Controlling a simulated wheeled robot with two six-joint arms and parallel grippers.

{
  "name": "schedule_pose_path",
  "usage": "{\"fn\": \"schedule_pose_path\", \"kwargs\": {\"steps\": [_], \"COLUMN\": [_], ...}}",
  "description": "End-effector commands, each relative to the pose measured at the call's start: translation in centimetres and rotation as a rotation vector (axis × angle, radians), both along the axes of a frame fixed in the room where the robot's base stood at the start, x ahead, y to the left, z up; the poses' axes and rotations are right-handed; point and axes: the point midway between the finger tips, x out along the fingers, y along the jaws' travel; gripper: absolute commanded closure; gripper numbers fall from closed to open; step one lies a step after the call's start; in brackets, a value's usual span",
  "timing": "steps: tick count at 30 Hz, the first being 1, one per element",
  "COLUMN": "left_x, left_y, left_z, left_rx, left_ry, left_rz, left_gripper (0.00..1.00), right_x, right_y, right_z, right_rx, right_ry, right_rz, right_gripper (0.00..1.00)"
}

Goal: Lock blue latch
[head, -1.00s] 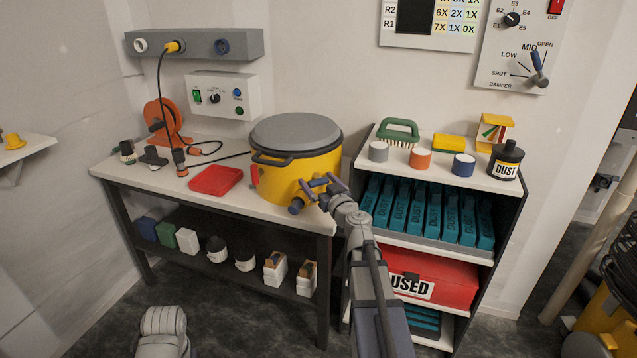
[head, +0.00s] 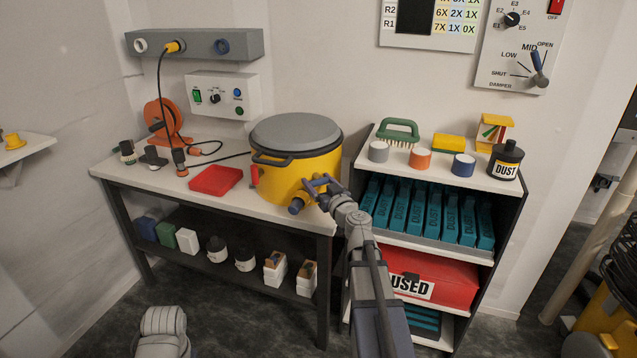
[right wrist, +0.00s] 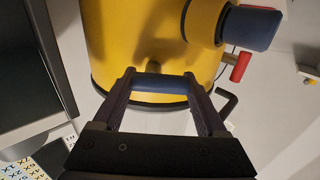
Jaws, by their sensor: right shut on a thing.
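The yellow drum (head: 322,165) with a grey lid (head: 296,131) stands at the right end of the bench. My right gripper (head: 318,188) is at the drum's front right side, below the lid. In the right wrist view, the blue latch (right wrist: 160,83) is a short blue bar between the two fingertips, against the yellow wall. My right gripper (right wrist: 160,88) is shut on it, one finger at each end. In the head view the fingers largely hide the latch. My left gripper is not in view; only part of my left arm shows at the bottom left.
A blue-capped spout (head: 297,206) sticks out beside my right gripper, and a red handle (head: 254,176) is on the drum's left side. A red tray (head: 216,180) lies left of the drum. A shelf unit (head: 398,233) stands close to the right of my right arm.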

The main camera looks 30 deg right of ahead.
Motion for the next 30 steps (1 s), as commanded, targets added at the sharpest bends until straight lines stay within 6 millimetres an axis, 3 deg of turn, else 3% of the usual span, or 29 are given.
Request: {"fn": "schedule_pose_path", "kwargs": {"steps": [11, 30], "left_x": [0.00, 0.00], "left_y": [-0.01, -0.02], "left_z": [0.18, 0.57], "left_rx": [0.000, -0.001], "left_ry": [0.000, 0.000], "left_rz": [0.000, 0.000], "left_gripper": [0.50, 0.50], "right_x": [-0.01, -0.05], "right_y": [-0.07, -0.45], "right_z": [0.18, 0.58], "right_rx": [0.165, 0.766], "right_ry": [-0.013, -0.060], "right_rz": [0.000, -0.001], "right_gripper": [0.81, 0.81]}}
